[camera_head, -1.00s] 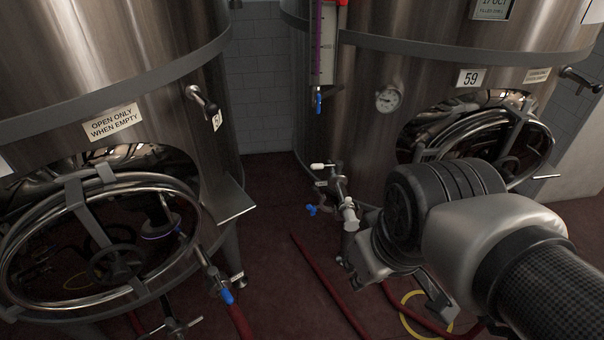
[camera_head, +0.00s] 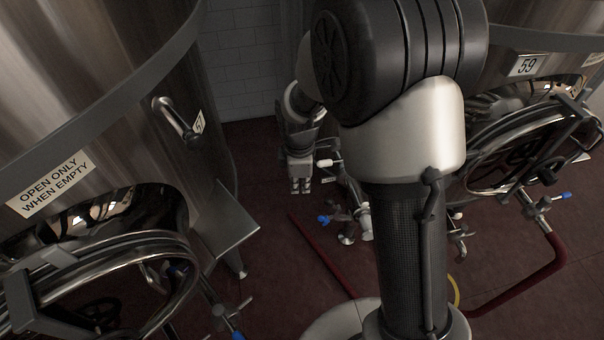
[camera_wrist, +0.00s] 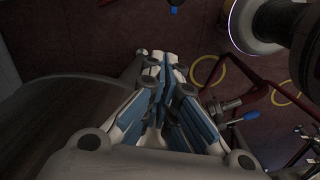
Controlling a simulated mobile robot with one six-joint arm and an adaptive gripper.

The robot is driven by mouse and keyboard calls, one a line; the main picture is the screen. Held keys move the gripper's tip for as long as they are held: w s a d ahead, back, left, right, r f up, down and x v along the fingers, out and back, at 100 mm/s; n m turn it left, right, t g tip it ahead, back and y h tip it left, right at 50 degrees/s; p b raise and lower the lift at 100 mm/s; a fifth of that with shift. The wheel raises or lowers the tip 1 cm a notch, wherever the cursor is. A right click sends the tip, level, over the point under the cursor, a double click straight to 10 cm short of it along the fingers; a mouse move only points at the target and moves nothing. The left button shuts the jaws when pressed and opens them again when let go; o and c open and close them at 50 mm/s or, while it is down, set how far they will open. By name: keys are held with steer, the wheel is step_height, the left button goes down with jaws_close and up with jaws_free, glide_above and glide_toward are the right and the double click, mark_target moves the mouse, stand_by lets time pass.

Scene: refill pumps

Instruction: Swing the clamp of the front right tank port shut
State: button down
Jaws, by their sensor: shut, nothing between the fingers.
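My gripper (camera_head: 301,186) hangs left of my arm in the head view, fingers down, beside a valve fitting (camera_head: 345,187) low on the right tank. Its blue-padded fingers meet in the wrist view (camera_wrist: 158,60), with nothing between them. That fitting has a white handle (camera_head: 324,163) and a blue handle (camera_head: 324,219); I cannot tell whether the fingers touch it. Another port (camera_head: 535,206) at the right has a blue handle (camera_head: 566,196) and a red hose. I cannot make out the clamp of the front right port or its state; my arm hides part of this area.
The left tank (camera_head: 90,80) has a hatch door and a projecting plate (camera_head: 222,228). Red hoses (camera_head: 320,255) lie on the dark red floor.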

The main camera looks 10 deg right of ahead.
mark_target(335, 210)
steer(key=d+f+b, duration=0.4)
steer(key=f, duration=0.3)
steer(key=shift+s+f, duration=0.2)
steer(key=shift+f, duration=0.05)
stand_by(0.3)
